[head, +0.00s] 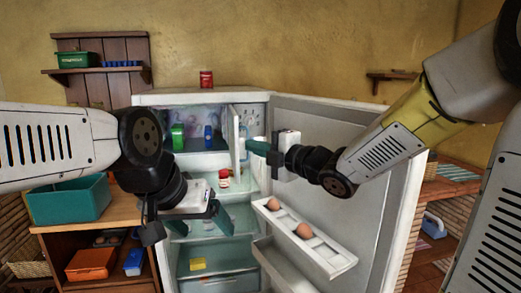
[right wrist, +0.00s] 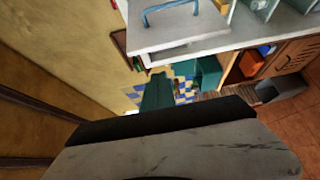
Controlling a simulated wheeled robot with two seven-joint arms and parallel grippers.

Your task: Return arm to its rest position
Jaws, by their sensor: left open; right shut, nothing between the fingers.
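My right arm comes in from the right in the head view. Its gripper (head: 257,147) is shut and empty, with its teal fingertips pointing left, near the inner freezer door. In the right wrist view the shut teal fingers (right wrist: 157,92) show beyond a dark and pale edge that fills the lower part. My left arm comes in from the left. Its gripper (head: 201,222) is open and empty, pointing down in front of the fridge's (head: 208,99) lower shelves. The left gripper hides part of the fridge interior.
The fridge door (head: 385,185) stands wide open at right, with two eggs (head: 304,230) in its rack (head: 333,250). A green box (head: 178,137) and a red-and-white item (head: 224,178) are inside. A teal bin (head: 70,200) stands on the wooden cabinet at left. A red can (head: 206,79) tops the fridge.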

